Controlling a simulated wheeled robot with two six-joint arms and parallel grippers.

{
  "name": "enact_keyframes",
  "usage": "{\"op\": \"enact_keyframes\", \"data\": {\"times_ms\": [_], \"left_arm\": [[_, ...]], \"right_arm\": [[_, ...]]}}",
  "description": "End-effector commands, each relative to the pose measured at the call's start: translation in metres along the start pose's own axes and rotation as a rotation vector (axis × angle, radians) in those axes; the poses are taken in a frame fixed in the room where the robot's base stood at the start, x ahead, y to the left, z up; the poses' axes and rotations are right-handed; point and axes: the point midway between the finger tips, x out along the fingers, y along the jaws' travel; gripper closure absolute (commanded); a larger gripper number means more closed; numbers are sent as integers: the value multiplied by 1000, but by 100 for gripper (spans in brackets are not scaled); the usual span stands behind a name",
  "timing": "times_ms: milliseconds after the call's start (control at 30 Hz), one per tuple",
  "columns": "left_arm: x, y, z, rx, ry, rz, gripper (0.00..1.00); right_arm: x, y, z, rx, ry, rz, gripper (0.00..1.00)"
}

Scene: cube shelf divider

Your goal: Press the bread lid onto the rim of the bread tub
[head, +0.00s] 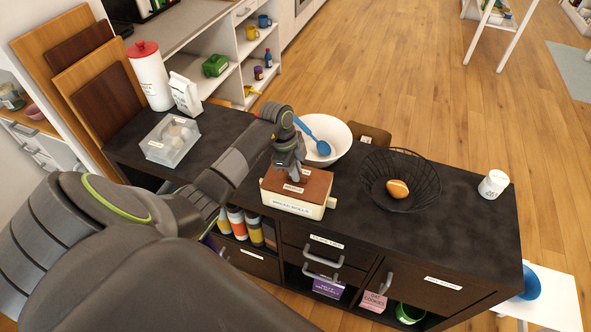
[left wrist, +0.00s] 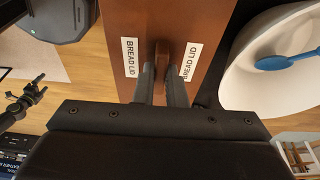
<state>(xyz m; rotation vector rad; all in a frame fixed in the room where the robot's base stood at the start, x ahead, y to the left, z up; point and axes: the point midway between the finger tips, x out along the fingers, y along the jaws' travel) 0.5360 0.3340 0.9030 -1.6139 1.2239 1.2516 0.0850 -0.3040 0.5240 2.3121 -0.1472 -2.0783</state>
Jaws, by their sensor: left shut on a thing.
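The brown bread lid (head: 316,184) lies over the cream bread tub (head: 293,206) near the front edge of the dark counter. I cannot tell whether the lid sits fully down on the rim all round. My left gripper (head: 291,176) points down at the lid from above. In the left wrist view its fingers (left wrist: 162,88) are shut on the raised grip in the middle of the bread lid (left wrist: 188,25), between two white labels. The gripper hides part of the lid's top in the head view. My right gripper is not in view.
A white bowl (head: 337,135) with a blue spoon (head: 318,143) stands close behind the tub. A black wire basket (head: 425,184) with a bread roll (head: 397,189) is to the right. A clear box (head: 168,152) stands left. A white cup (head: 493,184) is far right.

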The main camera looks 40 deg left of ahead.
Motion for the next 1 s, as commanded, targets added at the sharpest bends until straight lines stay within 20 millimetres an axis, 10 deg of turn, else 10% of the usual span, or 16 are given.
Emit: {"op": "enact_keyframes", "data": {"times_ms": [300, 1000], "left_arm": [[2, 0, 1, 0, 0, 1, 64], [-39, 0, 0, 0, -1, 1, 64]], "right_arm": [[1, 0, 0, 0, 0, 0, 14], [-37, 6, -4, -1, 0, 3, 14]]}}
